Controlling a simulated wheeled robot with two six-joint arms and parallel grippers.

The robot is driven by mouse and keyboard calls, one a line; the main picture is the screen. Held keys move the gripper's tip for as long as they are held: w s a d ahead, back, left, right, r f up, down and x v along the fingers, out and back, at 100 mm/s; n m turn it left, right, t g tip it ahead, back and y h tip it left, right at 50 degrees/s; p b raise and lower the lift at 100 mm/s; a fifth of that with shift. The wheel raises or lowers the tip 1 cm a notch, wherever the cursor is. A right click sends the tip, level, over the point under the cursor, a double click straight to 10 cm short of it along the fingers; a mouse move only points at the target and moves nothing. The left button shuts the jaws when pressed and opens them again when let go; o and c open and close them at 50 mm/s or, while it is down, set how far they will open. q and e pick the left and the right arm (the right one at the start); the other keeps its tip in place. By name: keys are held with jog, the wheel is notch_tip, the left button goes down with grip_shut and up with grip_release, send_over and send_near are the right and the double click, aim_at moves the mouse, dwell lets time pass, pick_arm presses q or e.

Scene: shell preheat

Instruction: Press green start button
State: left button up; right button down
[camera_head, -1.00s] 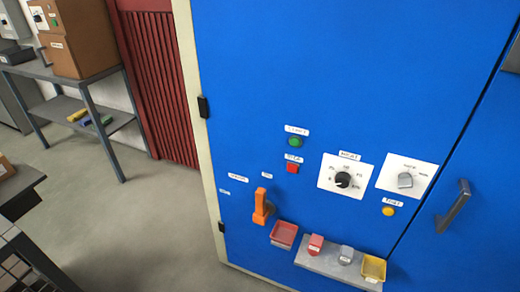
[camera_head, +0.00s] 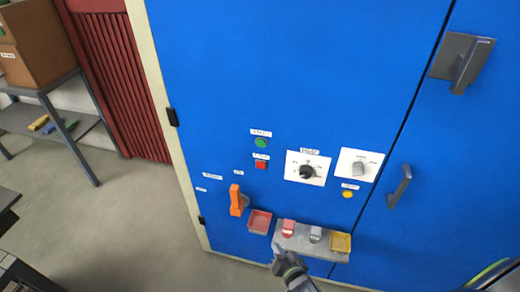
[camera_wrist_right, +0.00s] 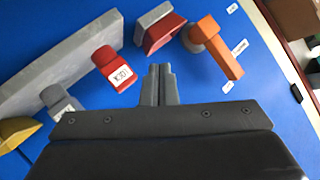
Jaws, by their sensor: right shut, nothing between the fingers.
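The green start button (camera_head: 261,142) is on the blue cabinet front in the head view, above a red button (camera_head: 261,164), each with a small white label. My right gripper (camera_head: 280,256) is low in the head view, in front of the small grey shelf and well below the green button. It is shut and empty; its closed fingers also show in the right wrist view (camera_wrist_right: 158,84). The green button does not show in the right wrist view. My left gripper is not in view.
Knobs (camera_head: 307,171) and door handles (camera_head: 399,187) stick out rightward.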

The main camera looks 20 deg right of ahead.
aim_at(261, 143)
jog(key=w+a+r+m+t+y+p, duration=0.1)
jog(key=w+a+r+t+p, duration=0.1)
jog(key=r, duration=0.7)
jog(key=w+a+r+m+t+y+p, duration=0.1)
jog(key=w+r+t+p, duration=0.1)
jog(key=r, duration=0.8)
jog(key=w+a+r+t+p, duration=0.2)
jog(key=w+r, duration=0.2)
jog(key=r, duration=0.6)
jog(key=shift+w+a+m+y, duration=0.2)
jog(key=shift+a+m+y, duration=0.1)
jog(key=shift+m+y, duration=0.1)
jog(key=shift+w+d, duration=0.1)
jog(key=w+d+b, duration=0.4)
jog(key=w, duration=0.3)
jog(key=shift+d, duration=0.4)
jog(key=shift+w, duration=0.1)
